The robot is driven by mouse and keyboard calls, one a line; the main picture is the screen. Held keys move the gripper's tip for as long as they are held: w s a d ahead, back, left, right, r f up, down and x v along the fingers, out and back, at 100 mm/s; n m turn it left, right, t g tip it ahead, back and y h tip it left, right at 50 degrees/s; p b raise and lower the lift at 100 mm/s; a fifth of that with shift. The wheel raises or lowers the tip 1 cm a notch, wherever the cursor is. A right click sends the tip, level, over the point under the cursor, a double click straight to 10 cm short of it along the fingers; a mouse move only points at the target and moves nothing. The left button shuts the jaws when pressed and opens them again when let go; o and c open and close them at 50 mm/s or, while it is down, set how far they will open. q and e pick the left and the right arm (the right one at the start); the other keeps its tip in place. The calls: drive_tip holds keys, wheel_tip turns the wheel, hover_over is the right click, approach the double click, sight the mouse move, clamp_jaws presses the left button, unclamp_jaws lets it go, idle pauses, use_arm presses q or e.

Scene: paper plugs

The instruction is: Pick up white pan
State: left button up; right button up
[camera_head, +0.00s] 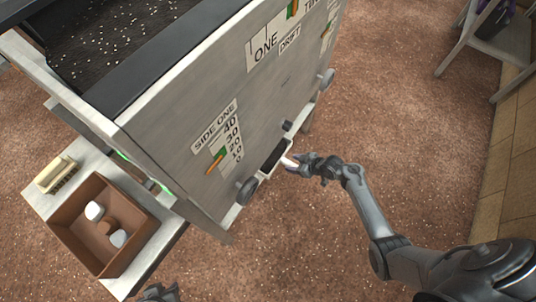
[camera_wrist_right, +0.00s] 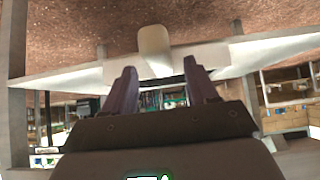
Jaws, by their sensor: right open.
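The white pan (camera_head: 289,147) sits low on the side of a grey machine, its dark inside showing from above. In the right wrist view the white pan (camera_wrist_right: 240,55) spans the picture, with a pale blunt tab (camera_wrist_right: 153,42) at its middle. My right gripper (camera_head: 290,162) is at the pan's outer edge in the head view. In the wrist view my right gripper (camera_wrist_right: 160,82) is open, its two fingers apart in front of the tab; whether they touch the pan is unclear. My left gripper (camera_head: 158,293) is partly visible at the bottom edge, away from the pan.
The grey machine (camera_head: 265,90) has round knobs (camera_head: 247,191) close to the pan. A brown box (camera_head: 72,231) with small white and brown pieces and a brush (camera_head: 56,173) lie on a side shelf (camera_head: 37,198). Open reddish floor (camera_head: 400,110) lies right of the machine.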

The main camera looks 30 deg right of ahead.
sight(289, 162)
drive_tip(key=b+x, duration=0.2)
drive_tip(key=x, duration=0.1)
drive_tip(key=shift+w+a+f, duration=0.1)
drive_tip(key=shift+w+a, duration=0.15)
use_arm(q)
wheel_tip(289, 162, down, 3)
drive_tip(key=shift+w+d+r, duration=0.1)
use_arm(e)
drive_tip(key=shift+s, duration=0.1)
drive_tip(key=shift+c, duration=0.7)
drive_tip(key=c, duration=0.9)
drive_tip(key=shift+r, duration=0.2)
